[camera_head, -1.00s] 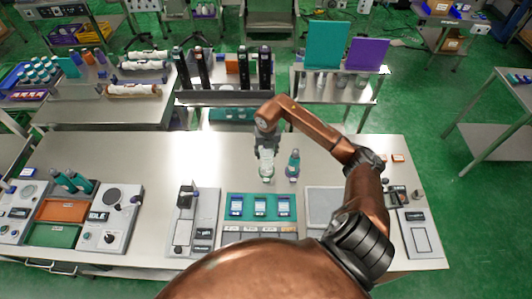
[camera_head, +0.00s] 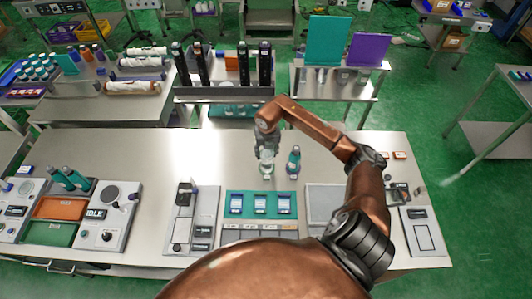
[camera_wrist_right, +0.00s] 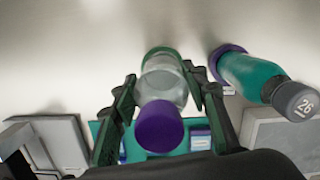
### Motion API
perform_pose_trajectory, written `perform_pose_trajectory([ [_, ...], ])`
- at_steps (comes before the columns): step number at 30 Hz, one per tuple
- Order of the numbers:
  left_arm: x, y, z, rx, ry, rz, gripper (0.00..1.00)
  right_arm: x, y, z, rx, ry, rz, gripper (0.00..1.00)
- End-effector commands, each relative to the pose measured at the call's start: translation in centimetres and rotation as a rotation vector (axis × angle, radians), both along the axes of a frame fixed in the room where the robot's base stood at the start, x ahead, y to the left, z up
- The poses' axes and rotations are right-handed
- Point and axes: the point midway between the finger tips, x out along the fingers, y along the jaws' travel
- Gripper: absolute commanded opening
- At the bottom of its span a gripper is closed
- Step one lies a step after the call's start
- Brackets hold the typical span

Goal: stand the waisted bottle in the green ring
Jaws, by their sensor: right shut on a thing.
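The clear waisted bottle (camera_wrist_right: 163,84) with a purple cap (camera_wrist_right: 159,126) is between the fingers of my right gripper (camera_wrist_right: 158,92), which is shut on it. In the head view the bottle (camera_head: 267,171) is upright below my right gripper (camera_head: 266,158), over the table behind the teal tray. The green ring (camera_wrist_right: 158,50) shows around the bottle's far, lower end; I cannot tell whether the base rests on the table inside it. My left gripper is out of view.
A teal bottle (camera_head: 293,162) with a grey cap stands close on the right, in a purple ring (camera_wrist_right: 222,55). The teal tray (camera_head: 261,214) with several blue-and-white items lies in front. A grey device (camera_head: 192,222) is to the left. The table (camera_head: 150,160) is clear at back left.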

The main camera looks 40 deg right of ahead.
Motion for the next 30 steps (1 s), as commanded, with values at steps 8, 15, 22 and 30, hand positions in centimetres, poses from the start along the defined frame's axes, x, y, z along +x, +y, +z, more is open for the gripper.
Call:
perform_pose_trajectory([
  [8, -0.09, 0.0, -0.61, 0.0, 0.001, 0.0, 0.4, 0.06, -0.01, -0.77, 0.0, -0.002, 0.0, 0.05],
  [15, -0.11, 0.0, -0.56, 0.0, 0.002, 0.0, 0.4, 0.06, 0.0, -0.71, 0.0, -0.002, 0.0, 0.44],
  [22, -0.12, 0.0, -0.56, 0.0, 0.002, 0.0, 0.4, 0.03, 0.01, -0.76, 0.0, -0.001, 0.0, 0.59],
  [30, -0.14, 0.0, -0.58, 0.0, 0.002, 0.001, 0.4, -0.05, 0.01, -0.87, 0.0, 0.001, 0.0, 0.65],
])
